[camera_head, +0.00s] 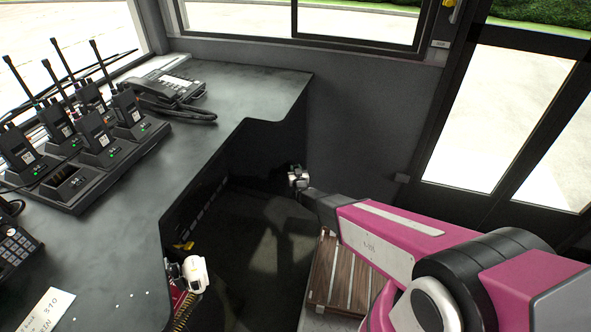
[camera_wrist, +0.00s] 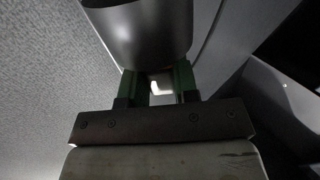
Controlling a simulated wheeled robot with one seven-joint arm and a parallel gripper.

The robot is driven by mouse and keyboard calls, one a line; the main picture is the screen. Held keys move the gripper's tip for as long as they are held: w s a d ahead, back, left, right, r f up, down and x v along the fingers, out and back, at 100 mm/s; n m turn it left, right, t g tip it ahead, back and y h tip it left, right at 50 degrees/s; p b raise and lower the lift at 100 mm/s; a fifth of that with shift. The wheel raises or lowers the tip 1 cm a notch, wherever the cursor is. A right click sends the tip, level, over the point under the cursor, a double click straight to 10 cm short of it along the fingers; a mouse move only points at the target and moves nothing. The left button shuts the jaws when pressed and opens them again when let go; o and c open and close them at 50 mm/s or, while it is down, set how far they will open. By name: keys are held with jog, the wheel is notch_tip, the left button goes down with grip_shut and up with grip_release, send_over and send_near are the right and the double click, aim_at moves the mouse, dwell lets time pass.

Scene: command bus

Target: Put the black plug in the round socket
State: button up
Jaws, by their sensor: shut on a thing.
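In the wrist view my gripper (camera_wrist: 160,82) has its two green-and-dark fingers close on a thick, smooth, dark grey cylinder, the black plug (camera_wrist: 140,32). The plug's far end runs out of the picture at the top. In the head view my arm reaches in from the right to the space beside the desk. A small grey and white fitting (camera_head: 298,178) shows at the arm's far tip; its details are too small to tell. I cannot make out the plug in the head view. I cannot pick out the round socket in either view.
The dark desk (camera_head: 225,90) carries several radios in a charger (camera_head: 110,150) and a telephone (camera_head: 170,90). A white device (camera_head: 194,274) with a coiled cord sits by the desk's front edge. A slatted wooden seat (camera_head: 335,275) lies below my arm. The floor between is clear.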

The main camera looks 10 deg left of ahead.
jog(key=shift+f, duration=0.45)
dwell(0.3)
jog(key=o, duration=1)
